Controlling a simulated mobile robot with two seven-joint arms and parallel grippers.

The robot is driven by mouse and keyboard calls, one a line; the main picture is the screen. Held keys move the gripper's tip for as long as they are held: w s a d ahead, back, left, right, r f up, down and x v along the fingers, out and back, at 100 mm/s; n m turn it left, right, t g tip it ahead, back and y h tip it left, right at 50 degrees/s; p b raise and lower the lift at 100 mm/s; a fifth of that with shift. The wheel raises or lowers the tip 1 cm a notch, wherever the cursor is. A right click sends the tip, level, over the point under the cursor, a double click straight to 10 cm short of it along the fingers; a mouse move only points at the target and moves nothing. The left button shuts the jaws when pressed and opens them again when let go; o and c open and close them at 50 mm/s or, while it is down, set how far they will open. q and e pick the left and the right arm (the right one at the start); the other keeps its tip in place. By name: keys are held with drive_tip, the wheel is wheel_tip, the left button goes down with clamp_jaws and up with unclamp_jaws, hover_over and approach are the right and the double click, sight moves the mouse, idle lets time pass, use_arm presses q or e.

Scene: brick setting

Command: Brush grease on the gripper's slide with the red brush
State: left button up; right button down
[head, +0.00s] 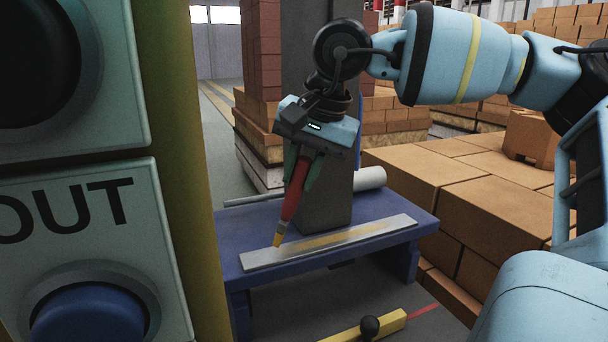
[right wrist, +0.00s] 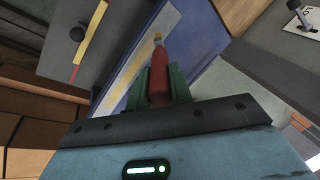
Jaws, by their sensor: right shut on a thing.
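My right gripper (head: 301,174) is shut on the red brush (head: 291,198), with green fingers on either side of its handle. The brush points down and slightly left. Its yellowish tip is at the left part of the slide (head: 262,260), a flat grey metal strip; I cannot tell whether it touches. A yellowish streak (head: 335,239) runs along the strip's middle. In the right wrist view the brush (right wrist: 158,88) sticks out between the green fingers, with the streaked strip (right wrist: 138,66) beyond it. My left gripper is not in view.
The strip lies on a blue bench (head: 236,235), in front of a grey post (head: 325,205) and a pale cylinder (head: 369,178). An OUT button panel (head: 130,240) and yellow post (head: 190,130) block the left. Bricks (head: 475,205) are stacked right. A yellow bar (head: 392,321) with a black knob is below.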

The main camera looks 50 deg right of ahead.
sight(302, 156)
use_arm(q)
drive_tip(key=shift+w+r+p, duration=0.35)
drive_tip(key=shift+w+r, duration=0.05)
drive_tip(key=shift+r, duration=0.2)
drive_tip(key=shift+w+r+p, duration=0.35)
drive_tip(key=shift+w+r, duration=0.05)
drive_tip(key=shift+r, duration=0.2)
use_arm(e)
drive_tip(key=shift+r, duration=1.95)
drive_tip(key=shift+r+p, duration=0.55)
drive_tip(key=shift+r, duration=1)
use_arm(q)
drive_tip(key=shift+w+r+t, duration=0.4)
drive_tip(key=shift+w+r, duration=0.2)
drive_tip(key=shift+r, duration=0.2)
use_arm(e)
drive_tip(key=shift+f, duration=0.1)
